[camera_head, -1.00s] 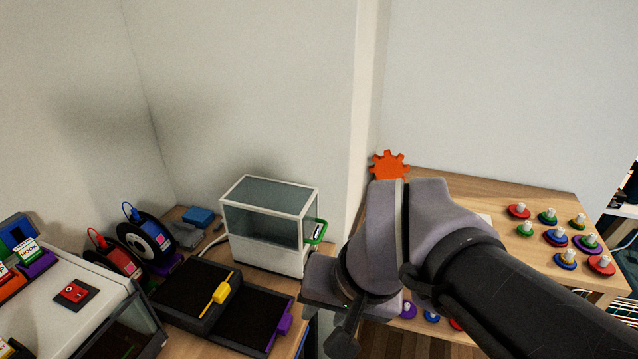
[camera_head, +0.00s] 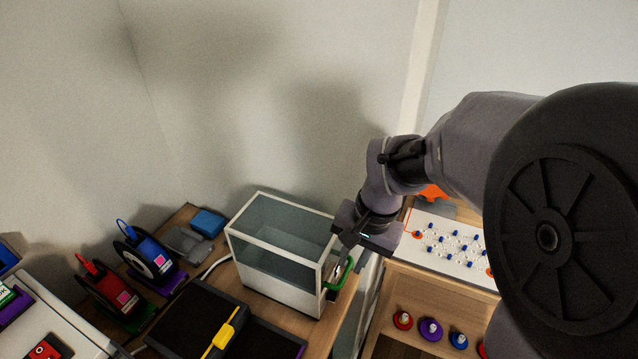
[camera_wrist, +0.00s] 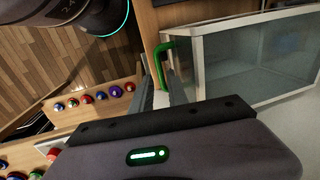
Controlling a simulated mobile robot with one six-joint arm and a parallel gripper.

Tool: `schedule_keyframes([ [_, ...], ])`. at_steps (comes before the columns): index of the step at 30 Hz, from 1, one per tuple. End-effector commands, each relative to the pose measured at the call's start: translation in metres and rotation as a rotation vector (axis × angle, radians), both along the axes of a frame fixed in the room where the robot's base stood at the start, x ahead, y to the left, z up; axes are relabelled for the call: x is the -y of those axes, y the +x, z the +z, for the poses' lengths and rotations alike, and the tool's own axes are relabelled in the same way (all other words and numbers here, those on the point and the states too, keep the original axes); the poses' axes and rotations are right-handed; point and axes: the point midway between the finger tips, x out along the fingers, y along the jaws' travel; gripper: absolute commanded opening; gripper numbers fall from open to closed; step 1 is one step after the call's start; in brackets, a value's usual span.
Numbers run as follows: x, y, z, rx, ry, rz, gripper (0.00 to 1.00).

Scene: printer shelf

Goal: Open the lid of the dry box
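The dry box (camera_head: 279,270) is a white-framed box with clear grey panels, standing on the wooden table in the head view. Its lid (camera_head: 290,218) looks closed. A green handle (camera_head: 341,275) sticks out from the box's right side. The dry box (camera_wrist: 258,62) and the green handle (camera_wrist: 163,62) also show in the wrist view. My gripper (camera_head: 343,262) is right at the green handle.
Two black trays, one with a yellow handle (camera_head: 222,335), lie in front of the box. Spools (camera_head: 146,257) and a blue block (camera_head: 208,222) stand to its left. A wooden shelf (camera_head: 436,315) with coloured knobs is at the right. The wall is close behind the box.

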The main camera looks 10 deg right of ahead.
Motion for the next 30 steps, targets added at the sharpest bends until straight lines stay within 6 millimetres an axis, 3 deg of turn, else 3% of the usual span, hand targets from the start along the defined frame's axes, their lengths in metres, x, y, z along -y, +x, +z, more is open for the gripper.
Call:
schedule_keyframes([
  [1, -0.002, 0.001, -0.014, -0.002, 0.001, 0.0, 0.2],
  [6, -0.004, 0.003, -0.029, -0.001, 0.0, 0.001, 0.2],
  [14, -0.005, 0.003, -0.03, 0.001, 0.001, 0.0, 0.2],
  [18, -0.005, 0.003, -0.03, 0.001, 0.001, 0.0, 0.0],
  [30, -0.005, 0.003, -0.03, 0.001, 0.001, 0.0, 0.0],
])
